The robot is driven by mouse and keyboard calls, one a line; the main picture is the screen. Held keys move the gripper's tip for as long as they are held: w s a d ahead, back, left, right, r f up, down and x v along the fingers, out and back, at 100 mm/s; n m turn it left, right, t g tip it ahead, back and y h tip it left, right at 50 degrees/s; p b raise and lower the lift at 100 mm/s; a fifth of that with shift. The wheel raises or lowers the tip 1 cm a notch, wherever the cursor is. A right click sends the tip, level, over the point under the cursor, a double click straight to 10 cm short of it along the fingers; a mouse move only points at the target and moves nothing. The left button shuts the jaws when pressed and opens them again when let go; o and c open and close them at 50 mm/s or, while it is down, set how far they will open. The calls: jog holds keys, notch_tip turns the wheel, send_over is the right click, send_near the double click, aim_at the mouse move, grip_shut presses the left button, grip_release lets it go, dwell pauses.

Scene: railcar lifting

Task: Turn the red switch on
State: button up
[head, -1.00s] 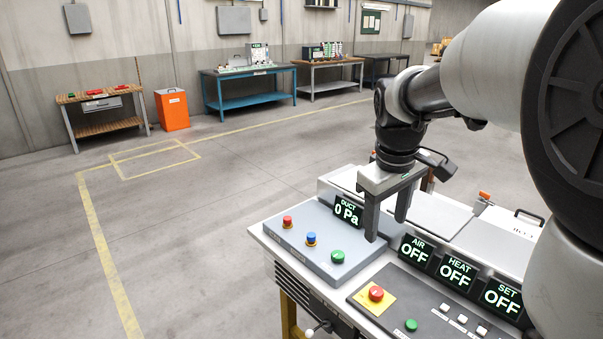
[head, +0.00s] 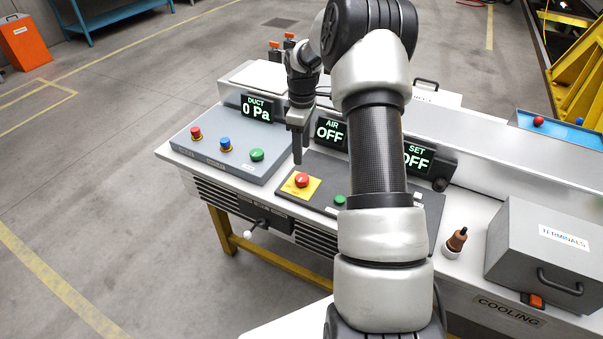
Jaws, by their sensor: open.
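Several red controls are in the head view, and I cannot tell which one the task means. A red-orange rocker switch (head: 535,300) sits low at the front of the grey TERMINALS box. A red mushroom button (head: 302,180) stands on a yellow plate on the dark panel. A smaller red button (head: 196,132) is at the left of the blue-grey panel. My gripper (head: 297,158) is open and empty, pointing down, seen nearly edge-on. It is just behind and above the yellow plate, apart from the red button in the picture.
Displays read DUCT 0 Pa (head: 257,108), AIR OFF (head: 331,132) and SET OFF; my arm hides the HEAT display. The TERMINALS box (head: 550,245) stands at the right of the bench, beside a brown-topped knob (head: 456,240). A blue tray (head: 560,130) lies behind.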

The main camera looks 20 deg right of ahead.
aim_at(302, 177)
notch_tip(302, 177, down, 11)
jog(key=shift+r, duration=0.1)
dwell(0.3)
jog(key=c, duration=1)
jog(key=shift+c, duration=0.2)
jog(key=shift+m, duration=0.4)
jog(key=m+b, duration=0.3)
jog(key=m, duration=0.1)
jog(key=shift+m, duration=0.4)
jog(key=m+b, duration=0.1)
jog(key=m, duration=0.5)
jog(key=shift+b, duration=0.35)
jog(key=shift+m, duration=0.3)
